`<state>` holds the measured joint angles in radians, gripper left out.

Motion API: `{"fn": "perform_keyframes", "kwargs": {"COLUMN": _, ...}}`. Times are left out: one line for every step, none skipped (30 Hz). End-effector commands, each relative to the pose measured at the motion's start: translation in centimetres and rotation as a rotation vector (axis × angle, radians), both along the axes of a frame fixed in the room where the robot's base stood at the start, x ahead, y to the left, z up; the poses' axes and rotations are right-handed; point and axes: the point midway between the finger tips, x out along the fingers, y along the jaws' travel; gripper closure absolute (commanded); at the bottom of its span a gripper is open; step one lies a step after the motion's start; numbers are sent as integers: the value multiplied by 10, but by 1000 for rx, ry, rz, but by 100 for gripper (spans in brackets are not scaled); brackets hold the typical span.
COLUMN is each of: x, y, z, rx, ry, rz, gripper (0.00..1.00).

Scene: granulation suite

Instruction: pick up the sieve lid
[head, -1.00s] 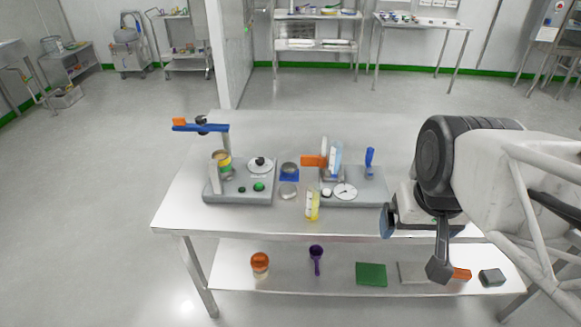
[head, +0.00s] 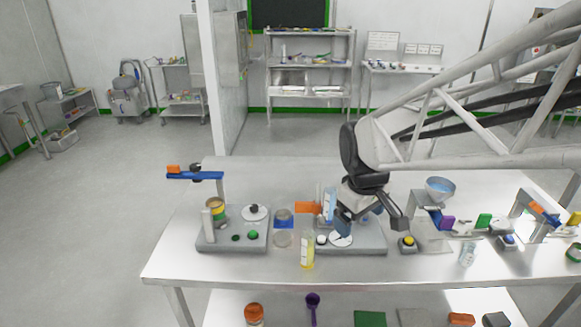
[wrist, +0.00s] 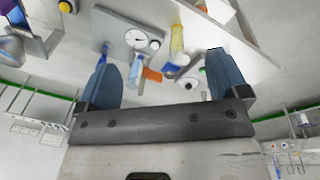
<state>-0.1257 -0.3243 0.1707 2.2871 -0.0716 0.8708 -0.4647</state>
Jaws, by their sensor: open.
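A pale disc with a black knob, which looks like the sieve lid (head: 254,212), lies on the grey base (head: 232,239) of the left apparatus. In the wrist view the lid (wrist: 192,84) shows small, between the fingers and toward the right one. A short stack with a yellow band (head: 217,210) stands to its left in the head view. My gripper (head: 345,222) is over the right apparatus, to the right of the lid and apart from it. In the wrist view my gripper (wrist: 166,80) has its two blue fingers wide apart with nothing held.
A yellow bottle (head: 307,250), an orange block (head: 307,208) and a blue square piece (head: 284,217) stand between lid and gripper. A funnel (head: 440,188) and small items crowd the table's right. The front-left tabletop (head: 185,262) is clear.

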Motion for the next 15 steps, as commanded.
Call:
{"fn": "perform_keyframes", "kwargs": {"x": 11, "y": 6, "z": -6, "rx": -8, "ry": 11, "rz": 39, "gripper": 7}}
{"fn": "perform_keyframes", "kwargs": {"x": 17, "y": 9, "z": -8, "rx": -12, "ry": 15, "rz": 62, "gripper": 7}}
{"fn": "perform_keyframes", "kwargs": {"x": 26, "y": 13, "z": -12, "rx": -18, "ry": 21, "rz": 95, "gripper": 7}}
{"fn": "perform_keyframes", "kwargs": {"x": 32, "y": 16, "z": -15, "rx": -24, "ry": 25, "rz": 120, "gripper": 7}}
{"fn": "perform_keyframes", "kwargs": {"x": 38, "y": 19, "z": -17, "rx": -28, "ry": 29, "rz": 143, "gripper": 7}}
{"fn": "perform_keyframes", "kwargs": {"x": 46, "y": 24, "z": -21, "rx": -35, "ry": 34, "rz": 178, "gripper": 7}}
{"fn": "perform_keyframes", "kwargs": {"x": 52, "y": 27, "z": -24, "rx": -39, "ry": 38, "rz": 203, "gripper": 7}}
{"fn": "perform_keyframes", "kwargs": {"x": 59, "y": 31, "z": -28, "rx": -44, "ry": 42, "rz": 227, "gripper": 7}}
{"fn": "perform_keyframes", "kwargs": {"x": 66, "y": 35, "z": -32, "rx": -49, "ry": 47, "rz": 260, "gripper": 7}}
{"fn": "perform_keyframes", "kwargs": {"x": 72, "y": 39, "z": -36, "rx": -54, "ry": 53, "rz": 284, "gripper": 7}}
{"fn": "perform_keyframes", "kwargs": {"x": 78, "y": 43, "z": -40, "rx": -58, "ry": 56, "rz": 309, "gripper": 7}}
{"fn": "perform_keyframes", "kwargs": {"x": 86, "y": 48, "z": -44, "rx": -63, "ry": 61, "rz": 342, "gripper": 7}}
{"fn": "perform_keyframes", "kwargs": {"x": 91, "y": 52, "z": -49, "rx": -68, "ry": 67, "rz": 368, "gripper": 7}}
{"fn": "perform_keyframes", "kwargs": {"x": 97, "y": 56, "z": -52, "rx": -72, "ry": 70, "rz": 392, "gripper": 7}}
{"fn": "perform_keyframes", "kwargs": {"x": 105, "y": 61, "z": -58, "rx": -76, "ry": 76, "rz": 425, "gripper": 7}}
